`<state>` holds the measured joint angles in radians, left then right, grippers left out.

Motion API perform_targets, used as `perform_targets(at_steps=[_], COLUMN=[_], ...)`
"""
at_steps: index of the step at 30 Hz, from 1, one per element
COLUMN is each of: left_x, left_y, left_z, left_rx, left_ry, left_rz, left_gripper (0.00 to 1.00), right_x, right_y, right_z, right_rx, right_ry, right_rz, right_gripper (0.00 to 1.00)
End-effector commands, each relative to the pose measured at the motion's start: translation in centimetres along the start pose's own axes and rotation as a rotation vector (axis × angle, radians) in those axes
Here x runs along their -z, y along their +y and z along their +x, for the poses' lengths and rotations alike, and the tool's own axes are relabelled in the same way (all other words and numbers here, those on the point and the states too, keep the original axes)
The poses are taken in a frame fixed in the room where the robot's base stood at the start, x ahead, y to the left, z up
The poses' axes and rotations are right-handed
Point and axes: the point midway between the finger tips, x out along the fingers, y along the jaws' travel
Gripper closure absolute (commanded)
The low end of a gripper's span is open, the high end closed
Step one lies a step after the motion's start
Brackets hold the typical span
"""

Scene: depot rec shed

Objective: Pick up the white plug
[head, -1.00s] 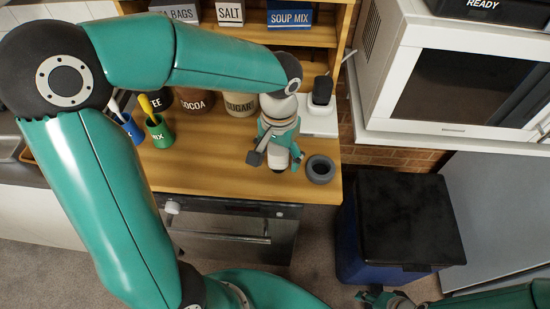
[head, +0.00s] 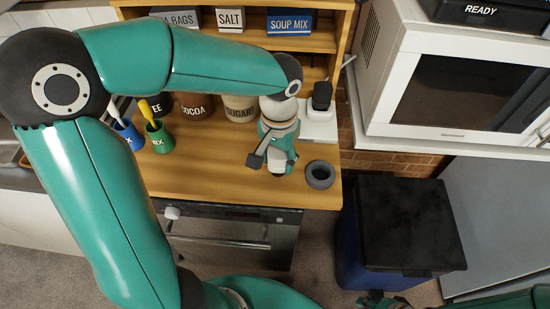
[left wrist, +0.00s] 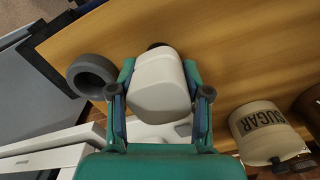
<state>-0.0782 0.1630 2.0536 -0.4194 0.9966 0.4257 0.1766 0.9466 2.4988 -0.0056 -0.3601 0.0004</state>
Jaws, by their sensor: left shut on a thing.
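The white plug (left wrist: 160,84) is a pale rounded block with a dark end, seen between the fingers in the left wrist view. My left gripper (left wrist: 159,95) is shut on it, one finger on each side. In the head view my left gripper (head: 275,160) points down over the wooden counter, left of a dark grey ring; it hides most of the plug. I cannot tell whether the plug touches the counter. My right gripper (head: 374,299) shows only in part at the bottom edge, and its jaws cannot be made out.
The grey ring (head: 320,174) lies by the counter's right edge. A white socket strip (head: 318,127) with a black plug (head: 322,95) is behind. Canisters, including sugar (head: 239,108), and a green cup (head: 160,139) stand left. A lidded bin (head: 406,222) is right, below the microwave (head: 470,90).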

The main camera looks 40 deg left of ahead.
Motion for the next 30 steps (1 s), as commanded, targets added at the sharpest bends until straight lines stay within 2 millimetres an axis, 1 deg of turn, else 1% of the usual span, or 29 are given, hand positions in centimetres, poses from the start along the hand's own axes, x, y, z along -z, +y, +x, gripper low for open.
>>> perform_targets(at_steps=[5,8,11,15,18,21,24,27,30], left_x=[0.1,0.1,0.1,0.1,0.1,0.1,0.0,0.0,0.0], left_y=[0.0,0.0,0.1,0.1,0.0,0.0,0.0,0.0,-0.1], left_z=[-2.3,-4.4,-7.0,-11.1,-13.7,-15.9,-17.5,-18.6,-19.1], left_rx=[-0.001,-0.002,-0.002,-0.004,-0.002,-0.002,-0.001,-0.001,-0.001], left_ry=[0.006,0.008,0.010,0.009,0.007,0.005,0.004,0.002,0.002], left_rz=[0.000,0.000,0.001,0.000,0.001,0.001,0.000,0.000,-0.001], left_gripper=[0.87,0.87,0.87,0.87,0.87,0.87,0.87,0.87,0.87], right_x=[0.0,0.0,0.0,0.0,0.0,0.0,0.0,0.0,0.0], right_y=[-0.1,-0.1,-0.2,-0.3,-0.4,-0.5,-0.6,-0.6,-0.6], right_z=[-0.2,-0.3,-0.5,-0.8,-1.1,-1.4,-1.5,-1.6,-1.7], right_rx=[0.000,0.000,0.000,0.000,0.000,0.000,0.000,0.000,0.000], right_ry=[0.000,0.000,0.000,0.000,0.000,0.000,0.000,0.000,0.000], right_rz=[0.000,0.000,0.000,0.000,0.000,0.000,0.000,0.000,0.000], right_gripper=[0.60,0.60,0.60,0.60,0.60,0.60,0.60,0.60,0.60])
